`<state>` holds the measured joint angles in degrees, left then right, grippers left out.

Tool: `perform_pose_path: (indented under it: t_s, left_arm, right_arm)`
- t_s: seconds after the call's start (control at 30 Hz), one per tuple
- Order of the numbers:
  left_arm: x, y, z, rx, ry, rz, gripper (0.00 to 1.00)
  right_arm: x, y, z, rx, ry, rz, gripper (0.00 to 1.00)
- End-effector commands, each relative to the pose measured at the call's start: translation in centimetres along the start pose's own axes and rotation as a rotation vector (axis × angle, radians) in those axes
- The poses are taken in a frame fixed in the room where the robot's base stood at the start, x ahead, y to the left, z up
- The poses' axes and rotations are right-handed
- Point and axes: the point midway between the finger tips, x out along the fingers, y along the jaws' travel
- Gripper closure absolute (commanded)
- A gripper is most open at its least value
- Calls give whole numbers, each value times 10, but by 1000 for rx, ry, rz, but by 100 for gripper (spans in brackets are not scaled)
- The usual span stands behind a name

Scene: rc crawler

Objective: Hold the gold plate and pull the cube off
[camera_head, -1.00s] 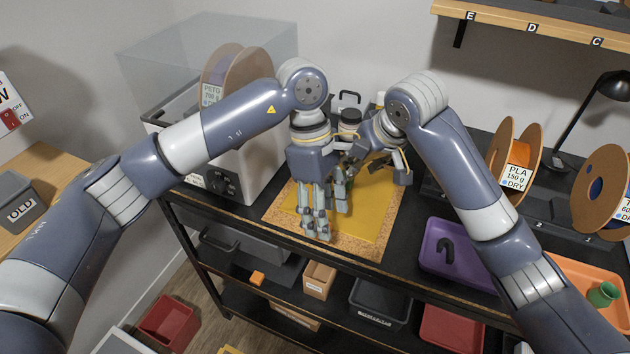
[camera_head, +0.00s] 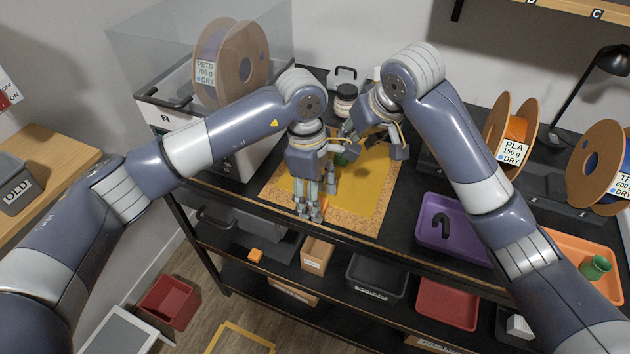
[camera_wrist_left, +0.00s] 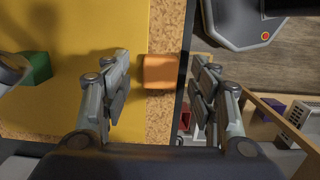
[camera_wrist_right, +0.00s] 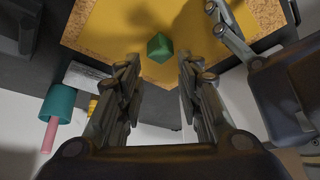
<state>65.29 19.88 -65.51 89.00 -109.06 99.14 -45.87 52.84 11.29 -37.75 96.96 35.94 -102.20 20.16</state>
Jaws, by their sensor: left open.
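The gold plate (camera_head: 373,190) lies flat on a speckled cork mat and also shows in the left wrist view (camera_wrist_left: 60,100). A green cube (camera_wrist_right: 160,46) sits on the plate; in the head view it is mostly hidden by my grippers. My left gripper (camera_wrist_left: 160,60) is open above the front edge of the plate, its fingers on either side of an orange block or tab (camera_wrist_left: 160,72) on the cork strip. I cannot tell whether they touch it. My right gripper (camera_wrist_right: 158,66) is open and empty, its fingertips apart, with the cube ahead between them.
The cork mat (camera_head: 345,221) ends at the bench's front edge. A purple tray (camera_head: 452,235) stands to the right, and filament spools (camera_head: 513,150) stand farther right. A clear-lidded box with a spool is at the left. My two grippers are close together.

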Motion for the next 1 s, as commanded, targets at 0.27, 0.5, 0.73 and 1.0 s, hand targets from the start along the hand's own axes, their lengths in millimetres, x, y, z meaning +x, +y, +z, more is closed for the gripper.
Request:
perform_pose_path:
  t_s: [0.27,0.5,0.73,1.0]
  left_arm:
    - [6,0,0,0,0,0,45]
    - [6,0,0,1,0,0,77]
    - [6,0,0,0,0,-1,98]
    - [7,0,0,0,0,-2,98]
  right_arm:
    - [0,0,0,0,0,0,67]
    - [0,0,0,0,0,0,67]
    - [0,0,0,0,0,0,67]
    - [2,3,1,104,-8,-22,50]
